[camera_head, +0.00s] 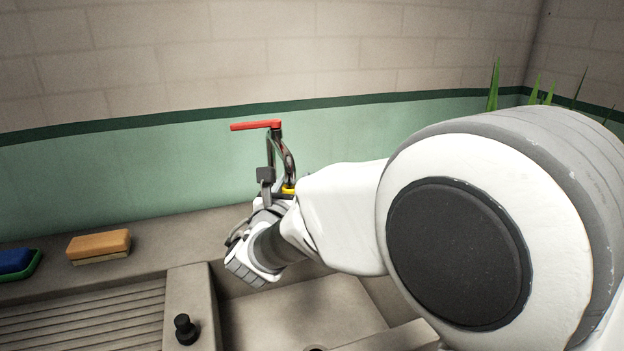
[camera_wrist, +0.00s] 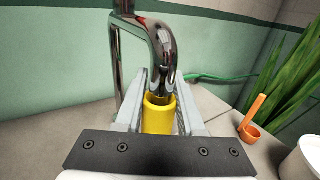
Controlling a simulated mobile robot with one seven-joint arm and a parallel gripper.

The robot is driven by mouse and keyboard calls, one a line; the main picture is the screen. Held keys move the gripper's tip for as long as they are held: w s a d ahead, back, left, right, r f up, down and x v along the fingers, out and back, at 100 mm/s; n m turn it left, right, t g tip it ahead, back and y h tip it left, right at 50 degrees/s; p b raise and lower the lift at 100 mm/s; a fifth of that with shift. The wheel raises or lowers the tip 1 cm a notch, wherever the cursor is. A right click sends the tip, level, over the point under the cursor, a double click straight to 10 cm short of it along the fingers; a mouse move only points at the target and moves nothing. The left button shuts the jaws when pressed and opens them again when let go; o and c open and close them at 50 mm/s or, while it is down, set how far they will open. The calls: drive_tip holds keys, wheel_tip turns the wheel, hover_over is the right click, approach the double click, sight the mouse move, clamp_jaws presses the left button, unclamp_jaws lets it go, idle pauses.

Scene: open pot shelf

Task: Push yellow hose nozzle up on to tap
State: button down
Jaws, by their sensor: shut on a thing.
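The chrome tap (camera_wrist: 163,50) bends over and down in the wrist view; in the head view its curved pipe (camera_head: 286,156) and red lever (camera_head: 256,125) show. My gripper (camera_wrist: 160,98) is shut on the yellow nozzle (camera_wrist: 158,118), with one finger on each side. The nozzle stands roughly upright right at the tap's mouth, whose lower end meets its top opening. I cannot tell how far the tap end goes inside. In the head view only a sliver of the yellow nozzle (camera_head: 289,190) shows; my arm hides most of it.
A green hose (camera_wrist: 215,77) lies behind the tap. An orange scoop (camera_wrist: 252,125), a white container (camera_wrist: 303,160) and a plant (camera_wrist: 285,85) stand to the right. An orange sponge (camera_head: 98,244), a blue sponge (camera_head: 15,262) and a black plug (camera_head: 186,328) are left of the basin (camera_head: 330,310).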

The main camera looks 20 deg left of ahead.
drive_tip(key=shift+r, duration=0.65)
idle(0.4)
drive_tip(key=c, duration=0.7)
unclamp_jaws()
drive_tip(key=shift+o, duration=1.3)
drive_tip(key=shift+f, duration=0.1)
drive_tip(key=shift+f, duration=0.1)
